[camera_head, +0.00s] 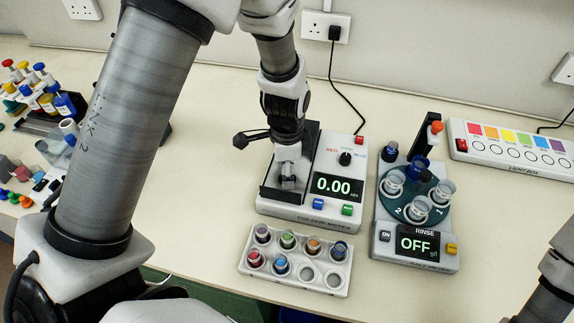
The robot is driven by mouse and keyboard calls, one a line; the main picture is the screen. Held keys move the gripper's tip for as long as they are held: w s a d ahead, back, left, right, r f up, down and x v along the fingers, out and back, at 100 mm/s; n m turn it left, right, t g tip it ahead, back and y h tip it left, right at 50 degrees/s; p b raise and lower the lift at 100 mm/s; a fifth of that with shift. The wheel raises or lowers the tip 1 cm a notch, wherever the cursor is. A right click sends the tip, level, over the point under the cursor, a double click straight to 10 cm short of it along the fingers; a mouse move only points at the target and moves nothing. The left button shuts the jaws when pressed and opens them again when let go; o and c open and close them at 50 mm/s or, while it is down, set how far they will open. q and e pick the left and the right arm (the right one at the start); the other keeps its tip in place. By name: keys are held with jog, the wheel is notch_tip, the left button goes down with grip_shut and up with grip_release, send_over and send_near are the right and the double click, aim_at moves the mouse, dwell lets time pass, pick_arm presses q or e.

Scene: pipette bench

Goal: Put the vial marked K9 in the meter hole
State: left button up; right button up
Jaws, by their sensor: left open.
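My left gripper (287,182) is open and points down over the dark left part of the meter. It hides the meter hole, and I cannot tell whether a vial is there.
Two rack holes at the front right are empty. A rinse carousel (415,250) reading OFF stands right of the meter. A light box (510,160) lies at the back right. Bottles (42,98) and small coloured items crowd the left. Bench front right is clear.

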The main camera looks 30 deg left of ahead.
pick_arm(q)
notch_tip(320, 180, up, 12)
jog(key=b, duration=0.1)
jog(key=shift+b, duration=0.35)
jog(key=shift+s, duration=0.15)
